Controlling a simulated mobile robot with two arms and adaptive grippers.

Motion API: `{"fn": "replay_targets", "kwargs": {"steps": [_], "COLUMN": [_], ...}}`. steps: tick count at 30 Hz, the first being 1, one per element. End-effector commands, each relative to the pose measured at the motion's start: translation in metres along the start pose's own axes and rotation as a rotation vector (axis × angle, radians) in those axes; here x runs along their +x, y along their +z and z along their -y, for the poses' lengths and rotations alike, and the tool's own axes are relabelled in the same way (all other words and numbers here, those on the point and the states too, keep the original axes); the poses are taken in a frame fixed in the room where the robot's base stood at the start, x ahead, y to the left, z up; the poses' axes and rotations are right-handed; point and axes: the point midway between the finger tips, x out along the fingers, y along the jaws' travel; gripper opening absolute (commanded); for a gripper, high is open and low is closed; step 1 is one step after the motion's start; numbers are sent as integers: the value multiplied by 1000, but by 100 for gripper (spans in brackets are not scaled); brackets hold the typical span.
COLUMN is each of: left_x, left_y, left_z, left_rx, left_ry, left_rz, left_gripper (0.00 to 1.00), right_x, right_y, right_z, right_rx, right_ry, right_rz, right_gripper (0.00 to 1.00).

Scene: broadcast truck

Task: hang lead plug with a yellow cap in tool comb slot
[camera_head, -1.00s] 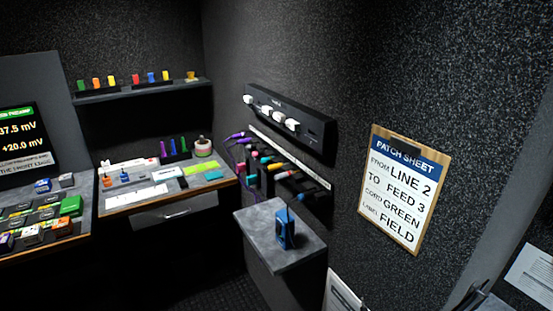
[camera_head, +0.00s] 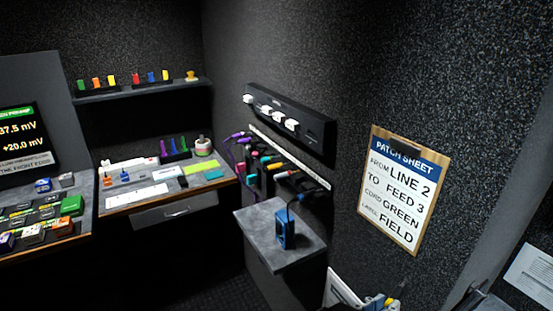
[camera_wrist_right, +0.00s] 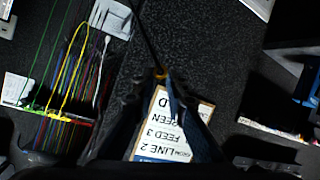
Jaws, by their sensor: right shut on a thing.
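The lead plug with a yellow cap (camera_wrist_right: 161,74) is at the fingertips of my right gripper (camera_wrist_right: 160,92), which is shut on it. A dark cable runs up from it in the right wrist view. In the head view only the top of my right gripper (camera_head: 378,303) shows at the bottom edge, with a bit of yellow at it. A pale comb-like strip (camera_head: 300,163) is fixed along the wall, with several coloured plugs and leads hanging at it. The held plug is well apart from the strip, to its lower right. My left gripper is not in view.
A small grey shelf (camera_head: 260,226) with a blue device (camera_head: 284,230) juts out below the strip. A black panel with white plugs (camera_head: 290,115) is above it. A patch sheet clipboard (camera_head: 404,190) hangs at the right. Coloured leads (camera_wrist_right: 70,85) hang at left in the wrist view.

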Motion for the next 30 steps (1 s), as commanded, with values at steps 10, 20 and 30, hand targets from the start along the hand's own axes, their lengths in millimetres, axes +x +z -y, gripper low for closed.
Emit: {"fn": "replay_targets", "kwargs": {"steps": [10,20,30], "left_x": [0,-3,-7], "left_y": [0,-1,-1], "left_z": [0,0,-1], "left_rx": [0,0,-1], "left_ry": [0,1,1], "left_rz": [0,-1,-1], "left_gripper": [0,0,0], "right_x": [0,-10,-28], "right_y": [0,5,12], "right_z": [0,0,0], "right_rx": [-1,-2,-1], "right_ry": [-1,-2,-4], "right_rz": [-1,1,4], "right_gripper": [0,0,0]}}
